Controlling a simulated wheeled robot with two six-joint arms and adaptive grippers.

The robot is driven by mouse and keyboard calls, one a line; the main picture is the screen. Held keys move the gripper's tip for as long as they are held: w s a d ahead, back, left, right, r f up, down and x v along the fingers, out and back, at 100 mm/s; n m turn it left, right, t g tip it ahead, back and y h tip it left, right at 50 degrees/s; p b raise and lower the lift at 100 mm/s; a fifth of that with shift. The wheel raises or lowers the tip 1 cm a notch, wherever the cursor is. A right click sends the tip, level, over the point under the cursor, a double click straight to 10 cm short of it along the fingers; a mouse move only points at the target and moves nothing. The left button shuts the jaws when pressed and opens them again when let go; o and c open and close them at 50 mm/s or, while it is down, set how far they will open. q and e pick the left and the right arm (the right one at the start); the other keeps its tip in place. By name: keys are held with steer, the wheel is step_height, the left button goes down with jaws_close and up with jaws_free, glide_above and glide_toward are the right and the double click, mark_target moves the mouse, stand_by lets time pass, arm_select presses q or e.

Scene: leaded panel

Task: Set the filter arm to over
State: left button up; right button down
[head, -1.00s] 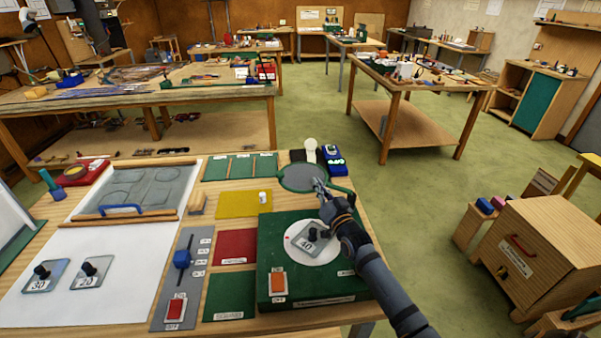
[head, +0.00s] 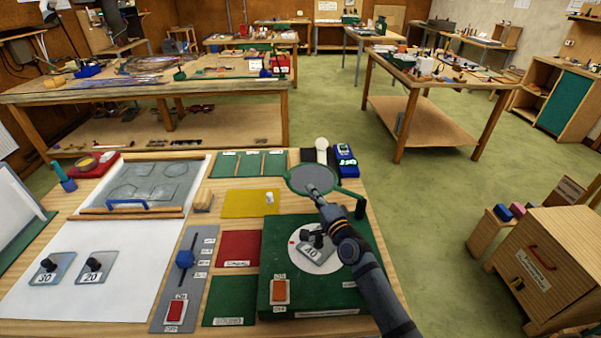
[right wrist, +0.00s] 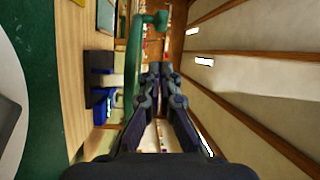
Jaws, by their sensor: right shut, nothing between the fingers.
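The filter arm (head: 350,195) is a green bar with a round grey disc (head: 312,176) in a green rim. The disc is behind the green box (head: 268,240), off to the far side of its white round plate (head: 296,253). A grey tile marked 40 (head: 316,253) sits on the white plate. My right gripper (head: 311,188) is shut and empty, with its tips at the disc's near side in the head view; contact cannot be told. In the right wrist view, the green bar (right wrist: 134,50) is just left of the fingertips (right wrist: 154,70). My left gripper is not in view.
The box has an orange switch (head: 280,290). A blue device (head: 345,159) and a white-headed item (head: 321,146) stand behind the disc. A white knob (head: 269,199) stands on the yellow pad (head: 240,204).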

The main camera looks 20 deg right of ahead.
mark_target(299, 181)
steer(key=w, duration=0.3)
steer(key=w+b, duration=0.1)
steer(key=w, duration=0.2)
steer(key=w+a+b, duration=0.1)
steer(key=w, duration=0.2)
steer(key=shift+r, duration=0.1)
steer(key=shift+w+a+r, duration=0.15)
steer(key=shift+w+r, duration=0.05)
steer(key=shift+w, duration=0.15)
